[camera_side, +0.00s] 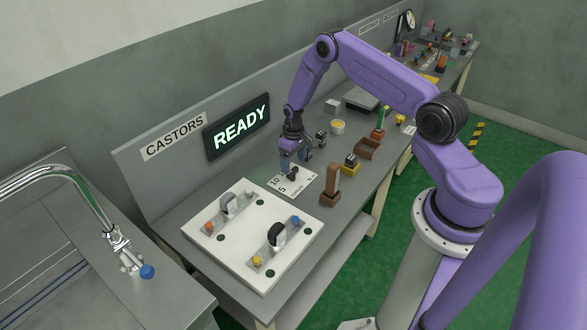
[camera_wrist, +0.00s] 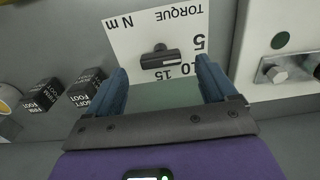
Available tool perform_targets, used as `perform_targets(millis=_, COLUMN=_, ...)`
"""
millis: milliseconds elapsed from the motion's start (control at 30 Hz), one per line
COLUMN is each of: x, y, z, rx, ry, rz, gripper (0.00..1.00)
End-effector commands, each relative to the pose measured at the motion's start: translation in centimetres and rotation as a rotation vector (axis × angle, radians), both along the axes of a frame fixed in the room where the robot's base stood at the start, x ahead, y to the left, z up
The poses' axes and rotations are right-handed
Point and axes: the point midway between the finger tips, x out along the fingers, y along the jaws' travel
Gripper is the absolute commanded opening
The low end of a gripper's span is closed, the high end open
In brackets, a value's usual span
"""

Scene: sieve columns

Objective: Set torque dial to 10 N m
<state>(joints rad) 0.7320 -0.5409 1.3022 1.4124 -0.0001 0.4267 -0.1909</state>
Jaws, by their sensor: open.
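The torque dial is a dark knob with a bar-shaped grip (camera_wrist: 163,60) on a white plate (camera_wrist: 117,36) printed TORQUE, N m, 5, 10 and 15. In the wrist view the bar lies crosswise, just above the 10 and 15 marks, with the 5 to its right. I cannot tell which number it points to. In the side view the dial (camera_side: 293,177) is partly hidden under my gripper (camera_side: 294,162). My gripper is open, and in the wrist view its blue fingers (camera_wrist: 162,72) stand on either side of the knob, apart from it.
An upright brown block (camera_side: 331,184) stands to the right. Dark cubes (camera_wrist: 41,95) marked FOOT lie near the plate. A lit READY sign (camera_side: 240,127) hangs on the back panel.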

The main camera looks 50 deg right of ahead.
Motion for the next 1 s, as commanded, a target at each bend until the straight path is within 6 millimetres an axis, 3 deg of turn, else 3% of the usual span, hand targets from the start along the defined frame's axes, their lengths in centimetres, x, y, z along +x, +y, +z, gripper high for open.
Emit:
perform_targets(millis=100, x=-0.1, y=0.0, z=-1.7, rx=0.000, ry=0.002, rz=0.001, gripper=0.85)
perform_targets(millis=300, x=0.0, y=0.0, z=-3.3, rx=0.000, ry=0.000, rz=0.001, gripper=0.85)
perform_targets(millis=667, x=0.0, y=0.0, z=-3.8, rx=0.000, ry=0.000, rz=0.001, gripper=0.85)
perform_targets(millis=700, x=0.0, y=0.0, z=-3.7, rx=0.000, ry=0.000, rz=0.001, gripper=0.82)
perform_targets(millis=867, x=0.0, y=0.0, z=-3.7, rx=0.000, ry=0.000, rz=0.001, gripper=0.30)
perform_targets(millis=1000, x=0.0, y=0.0, z=-3.7, rx=0.000, ry=0.000, rz=-0.001, gripper=0.29)
